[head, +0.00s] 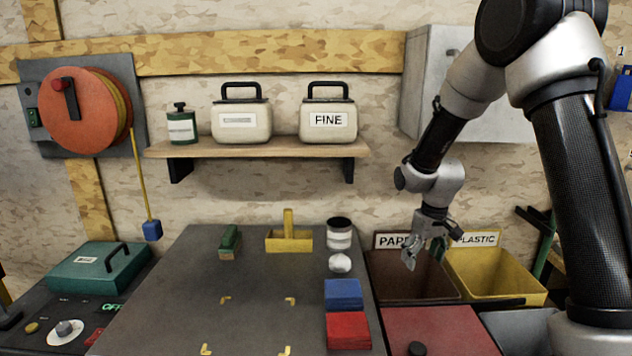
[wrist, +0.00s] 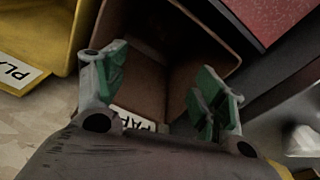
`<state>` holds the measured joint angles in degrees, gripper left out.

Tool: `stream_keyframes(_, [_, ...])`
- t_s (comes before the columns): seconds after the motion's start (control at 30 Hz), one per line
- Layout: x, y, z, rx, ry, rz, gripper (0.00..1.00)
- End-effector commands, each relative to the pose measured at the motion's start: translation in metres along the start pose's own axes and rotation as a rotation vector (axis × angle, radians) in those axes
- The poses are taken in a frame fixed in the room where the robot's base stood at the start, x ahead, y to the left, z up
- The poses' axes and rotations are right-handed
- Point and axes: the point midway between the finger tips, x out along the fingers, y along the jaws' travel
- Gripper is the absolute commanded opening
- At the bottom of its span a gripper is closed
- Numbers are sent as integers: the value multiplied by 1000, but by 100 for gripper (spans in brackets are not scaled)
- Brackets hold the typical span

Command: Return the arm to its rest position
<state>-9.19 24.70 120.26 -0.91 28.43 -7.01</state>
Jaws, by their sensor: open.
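My gripper (head: 409,257) hangs at the end of my arm over the brown paper bin (head: 400,285), near its label, in the head view. In the wrist view my gripper (wrist: 160,88) has its two green-padded fingers spread wide apart with nothing between them. The brown bin (wrist: 150,60) lies open beyond the fingers, and I see nothing in the part of it that shows. Its label is partly hidden by my arm and gripper.
A yellow plastic bin (head: 497,275) stands right of the brown bin. Left is a dark table (head: 250,270) with a blue block (head: 343,293), a red block (head: 348,330), a white crumpled ball (head: 340,263) and a can (head: 340,235). A shelf (head: 265,148) and grey cabinet (head: 440,90) are behind.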

Motion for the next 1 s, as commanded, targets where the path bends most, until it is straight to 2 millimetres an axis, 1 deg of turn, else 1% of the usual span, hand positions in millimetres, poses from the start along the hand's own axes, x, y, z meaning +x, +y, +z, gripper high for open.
stream_keyframes(0.03, [-34,5,10,22,27,5,70])
stream_keyframes(0.07, [-51,7,17,33,37,7,70])
stream_keyframes(0.1, [-73,9,27,49,50,10,70])
stream_keyframes(0.17, [-104,12,45,73,69,14,70])
stream_keyframes(0.2, [-123,13,58,90,82,16,70])
stream_keyframes(0.27, [-149,14,80,112,102,20,70])
stream_keyframes(0.3, [-165,15,95,128,115,22,70])
stream_keyframes(0.37, [-187,14,118,152,135,26,70])
stream_keyframes(0.4, [-200,14,135,168,149,29,70])
stream_keyframes(0.47, [-216,12,160,191,168,32,70])
stream_keyframes(0.5, [-226,10,176,205,182,35,70])
stream_keyframes(0.6, [-243,5,215,241,212,40,70])
stream_keyframes(0.7, [-251,0,246,267,234,44,70])
stream_keyframes(0.73, [-252,-2,253,273,239,45,70])
stream_keyframes(0.83, [-254,-5,270,288,251,47,70])
stream_keyframes(0.9, [-255,-6,276,295,256,47,70])
stream_keyframes(1.0, [-255,-7,279,297,256,47,70])
